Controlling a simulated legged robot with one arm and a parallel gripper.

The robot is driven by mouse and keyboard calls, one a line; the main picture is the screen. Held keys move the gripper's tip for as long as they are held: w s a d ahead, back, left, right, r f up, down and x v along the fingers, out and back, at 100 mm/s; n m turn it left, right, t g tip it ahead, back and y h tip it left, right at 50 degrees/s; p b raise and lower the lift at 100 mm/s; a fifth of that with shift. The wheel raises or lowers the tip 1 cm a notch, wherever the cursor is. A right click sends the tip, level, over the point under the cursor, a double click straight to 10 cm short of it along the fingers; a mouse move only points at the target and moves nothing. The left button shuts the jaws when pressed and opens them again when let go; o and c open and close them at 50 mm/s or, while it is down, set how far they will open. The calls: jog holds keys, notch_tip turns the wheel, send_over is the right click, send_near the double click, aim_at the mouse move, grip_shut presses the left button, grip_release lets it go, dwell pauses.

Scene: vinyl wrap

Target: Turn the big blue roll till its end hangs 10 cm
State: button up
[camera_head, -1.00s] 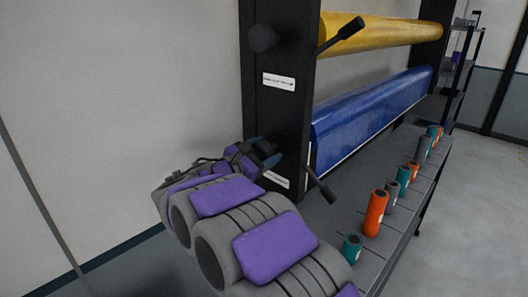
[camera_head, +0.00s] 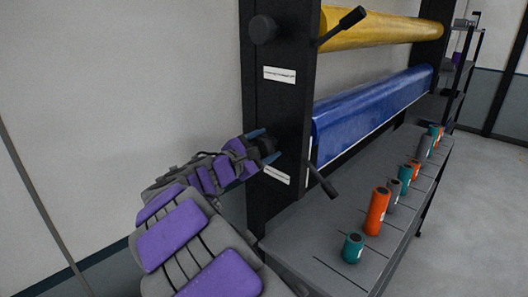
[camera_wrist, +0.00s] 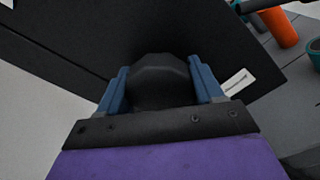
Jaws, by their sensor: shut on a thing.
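The big blue roll (camera_head: 370,106) lies in the lower place of a black rack, below a yellow roll. A blue sheet hangs down its front; I cannot tell how long the hanging part is. A dark round knob (camera_wrist: 160,80) sits on the outer side of the rack's near post, level with the blue roll. My gripper (camera_head: 262,148) is at this knob, its blue fingers shut on either side of it, as the wrist view (camera_wrist: 160,88) also shows. The fingers hide part of the knob in the head view.
The yellow roll (camera_head: 385,32) has its own knob (camera_head: 263,29) higher on the post (camera_head: 280,100). Black handles stick out in front, one upper (camera_head: 342,26) and one lower (camera_head: 322,182). Several orange, teal and grey small rolls stand on the grey shelf (camera_head: 310,240).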

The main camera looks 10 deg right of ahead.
jog(key=shift+f+m+b, duration=0.15)
jog(key=shift+m+b, duration=1.5)
jog(key=shift+m, duration=0.25)
jog(key=o, duration=1)
jog(key=shift+w+a, duration=0.1)
jog(key=shift+w, duration=0.05)
jog(key=shift+o, duration=0.2)
jog(key=p+v, duration=0.1)
jog(key=v, duration=1.6)
jog(key=shift+s+a, duration=0.2)
jog(key=shift+f, duration=0.1)
